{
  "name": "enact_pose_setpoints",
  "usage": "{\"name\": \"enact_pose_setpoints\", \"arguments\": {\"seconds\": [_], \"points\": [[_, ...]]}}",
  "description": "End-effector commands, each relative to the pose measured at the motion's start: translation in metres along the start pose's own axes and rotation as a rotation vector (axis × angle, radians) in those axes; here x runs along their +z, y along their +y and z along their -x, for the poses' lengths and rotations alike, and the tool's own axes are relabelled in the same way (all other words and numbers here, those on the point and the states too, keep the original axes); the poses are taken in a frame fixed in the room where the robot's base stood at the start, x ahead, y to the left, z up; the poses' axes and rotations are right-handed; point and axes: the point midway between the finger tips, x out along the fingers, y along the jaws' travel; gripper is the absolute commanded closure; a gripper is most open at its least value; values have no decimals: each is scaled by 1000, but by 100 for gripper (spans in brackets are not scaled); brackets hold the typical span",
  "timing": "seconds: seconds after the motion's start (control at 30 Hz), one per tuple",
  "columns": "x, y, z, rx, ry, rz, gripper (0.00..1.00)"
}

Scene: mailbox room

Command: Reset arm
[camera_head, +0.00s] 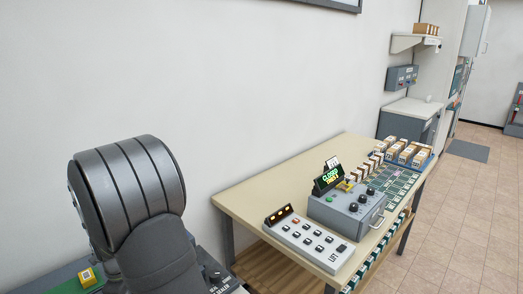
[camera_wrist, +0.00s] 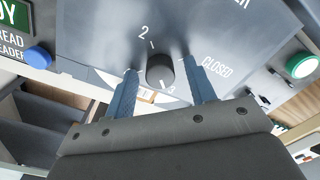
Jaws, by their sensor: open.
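My gripper (camera_wrist: 162,72) shows in the wrist view with its two blue fingers spread apart and nothing held between them. In the picture a dark round knob (camera_wrist: 160,68) lies between the fingertips, with a gap on each side. The knob is on a grey panel (camera_wrist: 100,30) marked 2, 3 and CLOSED. I cannot tell how far the fingertips are from the panel. In the head view my large grey arm link fills the lower left, and my gripper is out of sight there.
In the wrist view a green button (camera_wrist: 301,66) is at right and a blue button (camera_wrist: 38,57) at left. In the head view a table (camera_head: 255,195) carries a grey control box (camera_head: 350,208), a button panel (camera_head: 308,240) and small boxes (camera_head: 400,152).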

Motion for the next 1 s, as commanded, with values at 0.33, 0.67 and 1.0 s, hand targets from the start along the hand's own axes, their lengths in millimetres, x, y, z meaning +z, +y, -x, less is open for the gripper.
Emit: {"name": "enact_pose_setpoints", "arguments": {"seconds": [0.33, 0.67, 1.0], "points": [[0, 0, 0, 0, -3, 207, 50], [0, 0, 0, 0, -4, 247, 50], [0, 0, 0, 0, -4, 245, 2]]}}
